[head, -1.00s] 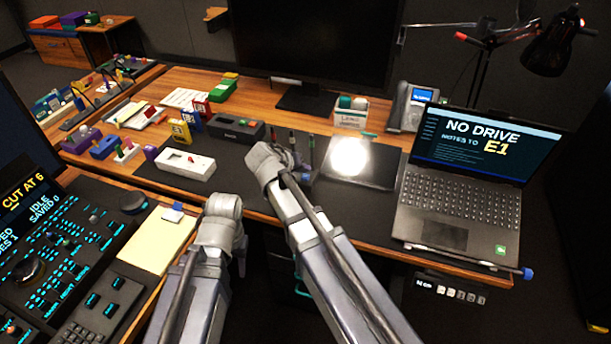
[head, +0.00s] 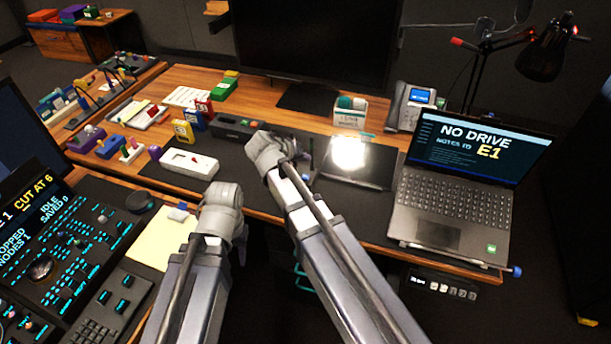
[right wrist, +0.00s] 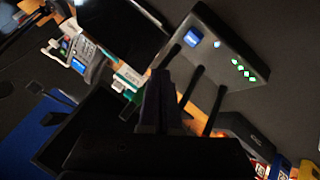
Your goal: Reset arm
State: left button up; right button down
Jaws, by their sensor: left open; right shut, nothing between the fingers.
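My left gripper (head: 241,246) hangs at the end of the left arm, whose grey wrist (head: 221,205) is in front of the desk's near edge, right of a yellow notepad (head: 163,240). Its fingers are mostly hidden behind the wrist. My right arm's wrist (head: 268,150) is over the dark desk mat (head: 255,190), right of the white device. Its gripper (head: 308,165) is mostly hidden in the head view. In the right wrist view the gripper's dark fingers (right wrist: 158,95) are together and empty. The control console (head: 70,250) with knobs and a ball is at the left.
An open laptop (head: 455,190) stands at the right, with a phone (head: 410,108) behind it. A white device (head: 188,163), a lit pad (head: 348,158) and small coloured items lie on the desk. A black box with antennas (right wrist: 225,45) shows in the right wrist view.

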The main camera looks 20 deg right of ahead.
jog(key=shift+s, duration=0.1)
dwell(0.3)
jog(key=s+a+n+g+y+p, duration=0.2)
jog(key=s+a, duration=0.4)
jog(key=s, duration=0.5)
jog(key=s+a+n+g+y+p, duration=0.3)
jog(key=s+a, duration=0.3)
jog(key=s, duration=0.6)
jog(key=shift+a+g+y+p, duration=0.25)
jog(key=shift+g+y+p, duration=0.25)
jog(key=shift+p, duration=0.3)
